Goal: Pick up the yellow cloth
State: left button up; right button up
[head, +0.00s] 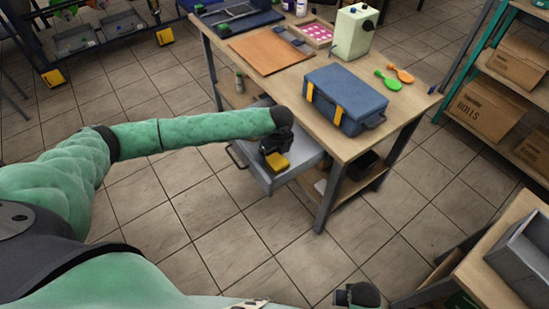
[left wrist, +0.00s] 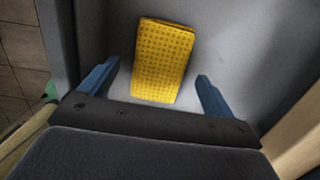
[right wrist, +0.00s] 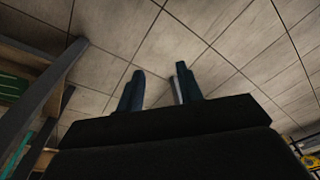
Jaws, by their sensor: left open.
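The yellow cloth (head: 277,162) lies in the open grey drawer (head: 262,176) under the wooden table. In the left wrist view the cloth (left wrist: 163,60) is a folded, dotted yellow rectangle on the drawer's grey floor. My left gripper (left wrist: 155,88) is open, with one blue finger on each side of the cloth's near end. I cannot tell how high the fingers are above the drawer floor. In the head view my left gripper (head: 272,155) is over the drawer. My right gripper (right wrist: 158,88) is empty, its fingers apart, over bare floor tiles.
The wooden table (head: 385,125) stands above the drawer and carries a blue toolbox (head: 348,98), a brown board (head: 270,54), a cream machine (head: 354,32) and green and orange items. A shelf with cardboard boxes (head: 482,108) stands at the right. Tiled floor is clear in front.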

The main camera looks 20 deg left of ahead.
pick_arm(q)
jog(key=shift+a+f, duration=0.1)
jog(key=shift+f, duration=0.8)
jog(key=c, duration=1.1)
pick_arm(e)
jog(key=shift+s+f, duration=0.25)
jog(key=shift+f, duration=0.8)
pick_arm(q)
jog(key=shift+o, duration=0.2)
